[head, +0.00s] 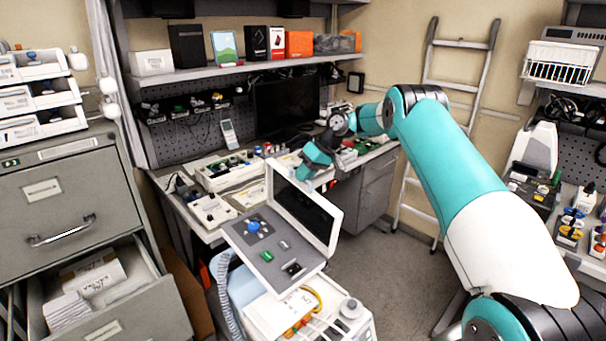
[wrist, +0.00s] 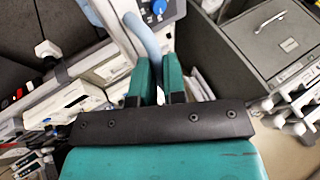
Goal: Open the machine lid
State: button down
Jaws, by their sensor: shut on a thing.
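The machine stands in the lower middle of the head view. Its grey control panel (head: 262,246) carries a blue knob (head: 254,226), which also shows at the top of the wrist view (wrist: 158,7). A white-framed lid with a dark inner face (head: 302,208) stands raised and tilted at the panel's far side. My gripper (head: 306,172) is at the lid's upper edge. In the wrist view its teal fingers (wrist: 158,72) are shut on a light blue-grey curved bar (wrist: 143,38). I cannot tell how the bar joins the lid.
A workbench with devices (head: 228,172) and a dark monitor (head: 285,104) stands behind the machine. A filing cabinet (head: 75,195) with an open lower drawer is at left. A ladder (head: 461,44) leans on the back wall. Floor (head: 385,265) is clear right of the machine.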

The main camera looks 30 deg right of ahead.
jog(key=shift+s+f, duration=0.2)
jog(key=shift+f, duration=0.4)
jog(key=c, duration=1.4)
grip_release()
jog(key=shift+w, duration=0.1)
jog(key=shift+o, duration=1.1)
jog(key=shift+d, duration=0.1)
jog(key=shift+r, duration=0.1)
jog(key=shift+w+r, duration=0.1)
jog(key=shift+d+r+b, duration=0.2)
jog(key=shift+r+b, duration=0.1)
jog(key=shift+r, duration=0.05)
jog(key=p+v, duration=0.2)
jog(key=v, duration=0.9)
